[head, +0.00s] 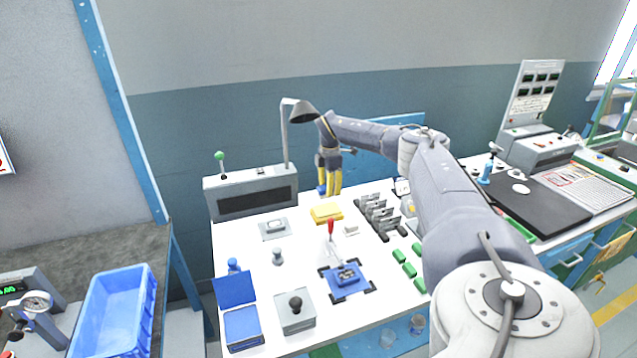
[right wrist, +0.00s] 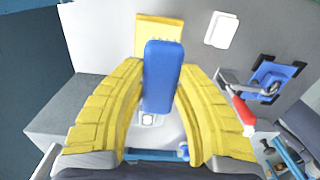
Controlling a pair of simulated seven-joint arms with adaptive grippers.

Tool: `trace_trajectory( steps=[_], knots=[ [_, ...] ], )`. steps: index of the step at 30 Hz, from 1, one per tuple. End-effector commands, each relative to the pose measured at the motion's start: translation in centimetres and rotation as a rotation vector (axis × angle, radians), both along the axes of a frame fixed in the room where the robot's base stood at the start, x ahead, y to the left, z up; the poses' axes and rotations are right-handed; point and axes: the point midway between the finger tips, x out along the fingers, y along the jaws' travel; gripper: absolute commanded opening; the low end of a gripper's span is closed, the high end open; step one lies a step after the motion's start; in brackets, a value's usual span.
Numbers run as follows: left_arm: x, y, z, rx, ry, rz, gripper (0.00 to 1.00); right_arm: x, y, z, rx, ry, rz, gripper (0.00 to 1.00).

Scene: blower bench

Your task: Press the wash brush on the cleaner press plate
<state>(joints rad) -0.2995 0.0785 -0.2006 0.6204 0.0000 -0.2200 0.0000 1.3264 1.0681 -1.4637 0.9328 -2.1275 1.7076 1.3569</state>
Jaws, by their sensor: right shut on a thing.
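My right gripper (head: 330,190) has yellow fingers and hangs above the back of the white table, near the lamp. It is shut on the blue wash brush (right wrist: 162,75), which shows between the fingers in the right wrist view and as a small bit of blue (head: 321,190) in the head view. A grey plate with a pale raised centre (head: 275,228), which looks like the cleaner press plate, lies left of the gripper and below it. In the right wrist view its centre (right wrist: 148,119) shows partly beneath the brush. The brush appears apart from it. My left gripper is not in view.
A yellow block (head: 326,212) lies near the gripper. A grey box with a dark panel (head: 250,195) and a lamp (head: 302,112) stand behind. A red lever (head: 331,228) rises beside a blue fixture (head: 345,280). Black clamps (head: 378,217) stand to the right.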

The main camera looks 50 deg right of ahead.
Motion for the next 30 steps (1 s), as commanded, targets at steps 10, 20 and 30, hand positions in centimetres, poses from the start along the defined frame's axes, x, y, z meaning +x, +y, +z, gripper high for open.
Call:
trace_trajectory(
  steps=[10, 20, 30],
  knots=[
    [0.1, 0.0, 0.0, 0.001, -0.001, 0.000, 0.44, 0.5, 0.1, -1.3, 0.007, -0.011, -0.014, 0.04],
    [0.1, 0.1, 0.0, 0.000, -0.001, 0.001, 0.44, 0.4, 0.0, -4.1, 0.005, -0.009, -0.015, 0.04],
    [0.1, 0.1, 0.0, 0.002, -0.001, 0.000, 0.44, 0.3, -0.1, -5.4, 0.004, -0.010, -0.015, 0.04]
  ],
)
